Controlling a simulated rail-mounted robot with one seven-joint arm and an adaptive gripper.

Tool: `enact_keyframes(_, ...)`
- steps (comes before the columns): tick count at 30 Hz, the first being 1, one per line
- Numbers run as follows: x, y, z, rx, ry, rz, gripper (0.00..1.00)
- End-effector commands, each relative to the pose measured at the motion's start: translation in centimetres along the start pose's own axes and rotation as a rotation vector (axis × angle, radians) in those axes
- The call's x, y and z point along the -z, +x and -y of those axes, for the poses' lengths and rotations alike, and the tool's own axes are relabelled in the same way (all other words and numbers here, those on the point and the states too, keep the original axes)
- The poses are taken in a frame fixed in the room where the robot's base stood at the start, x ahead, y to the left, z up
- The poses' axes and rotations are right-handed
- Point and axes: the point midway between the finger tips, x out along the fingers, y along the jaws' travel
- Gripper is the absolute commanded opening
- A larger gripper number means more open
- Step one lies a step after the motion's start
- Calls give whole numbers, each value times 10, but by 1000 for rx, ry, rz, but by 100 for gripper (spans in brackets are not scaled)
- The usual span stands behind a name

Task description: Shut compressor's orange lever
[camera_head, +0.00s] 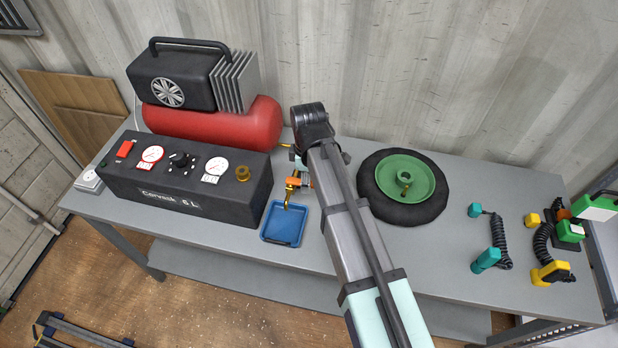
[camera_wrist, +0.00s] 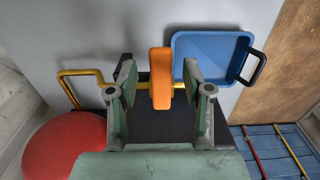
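The compressor (camera_head: 190,190) stands at the left of the table, with a black control box and a red tank that also shows in the wrist view (camera_wrist: 62,150). Its orange lever (camera_wrist: 160,78) is on a yellow pipe (camera_wrist: 80,72) beside the box. In the head view the lever (camera_head: 306,181) is small and partly covered by my arm. My gripper (camera_wrist: 160,75) is open, with one finger on each side of the lever and a visible gap to each. The gripper is mostly hidden by my arm in the head view.
A blue tray (camera_head: 284,224) lies on the table (camera_head: 335,160) just below the pipe's end. A black wheel with a green hub (camera_head: 405,182) lies to the right of my arm. Coiled-cord tools (camera_head: 487,258) lie farther right. The wall is close behind.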

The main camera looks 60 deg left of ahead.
Motion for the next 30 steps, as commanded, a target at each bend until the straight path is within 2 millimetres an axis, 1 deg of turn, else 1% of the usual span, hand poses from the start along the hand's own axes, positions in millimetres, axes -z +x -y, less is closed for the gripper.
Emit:
enact_keyframes(7, 0, -1, 0, 0, 2, 0, 50)
enact_keyframes(11, 0, -10, 0, 0, 2, 0, 50)
enact_keyframes(14, 0, -23, 0, -1, 2, -1, 50)
enact_keyframes(24, 1, -87, -1, -2, 1, -1, 50)
enact_keyframes(27, 0, -102, -1, -1, 1, -1, 50)
enact_keyframes(30, 0, -112, -1, -1, 1, -1, 50)
